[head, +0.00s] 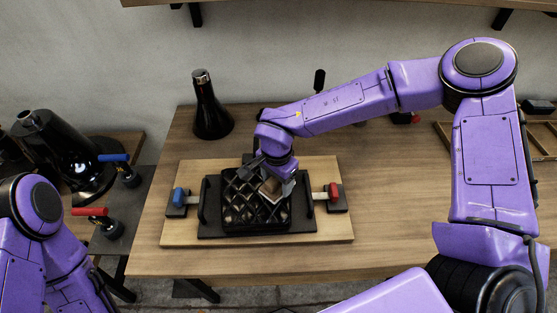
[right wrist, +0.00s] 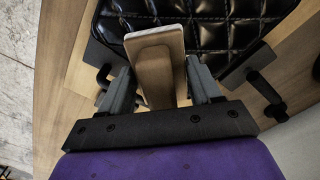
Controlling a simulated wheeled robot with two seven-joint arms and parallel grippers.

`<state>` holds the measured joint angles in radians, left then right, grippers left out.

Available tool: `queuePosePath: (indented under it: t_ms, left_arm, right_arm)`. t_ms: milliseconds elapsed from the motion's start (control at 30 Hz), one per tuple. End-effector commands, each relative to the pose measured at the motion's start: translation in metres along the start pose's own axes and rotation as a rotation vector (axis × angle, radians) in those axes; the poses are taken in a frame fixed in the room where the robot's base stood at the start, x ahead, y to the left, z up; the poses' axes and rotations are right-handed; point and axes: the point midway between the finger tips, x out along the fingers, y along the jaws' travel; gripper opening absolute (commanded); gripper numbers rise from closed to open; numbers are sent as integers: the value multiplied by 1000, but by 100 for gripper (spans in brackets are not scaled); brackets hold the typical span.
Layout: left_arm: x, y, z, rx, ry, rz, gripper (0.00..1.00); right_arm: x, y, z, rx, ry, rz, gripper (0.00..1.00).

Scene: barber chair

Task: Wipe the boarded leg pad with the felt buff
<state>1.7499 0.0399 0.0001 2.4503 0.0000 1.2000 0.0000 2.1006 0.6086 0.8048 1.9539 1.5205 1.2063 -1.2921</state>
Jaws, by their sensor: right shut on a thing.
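The leg pad (head: 240,212) is black, glossy and quilted, and lies on a wooden board (head: 180,232) on the table. It also shows at the top of the right wrist view (right wrist: 225,32). My right gripper (head: 271,180) is over the pad's upper right part, shut on the felt buff (right wrist: 157,68), a tan wooden block with a pale edge. The buff also shows in the head view (head: 269,189). It is at or just over the pad; I cannot tell whether it touches. My left arm shows at the lower left, but its gripper is out of view.
A blue-handled clamp (head: 179,198) and a red-handled clamp (head: 334,192) flank the pad. A black bottle (head: 210,108) stands behind the board. A wooden tray (head: 542,138) is at the far right. The table (head: 395,205) is clear right of the board.

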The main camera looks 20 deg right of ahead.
Motion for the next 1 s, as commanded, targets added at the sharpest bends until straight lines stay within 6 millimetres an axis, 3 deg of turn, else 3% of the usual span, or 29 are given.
queuePosePath:
  t_ms: [133,633,1000]
  left_arm:
    - [-17,-2,-7,0,0,0,43]
    - [-23,-2,-10,0,0,0,43]
    - [-23,-2,-10,0,0,0,43]
  right_arm:
    - [-15,2,-1,3,0,3,39]
    - [-54,1,-1,4,1,0,39]
    - [-60,2,-1,4,0,2,39]
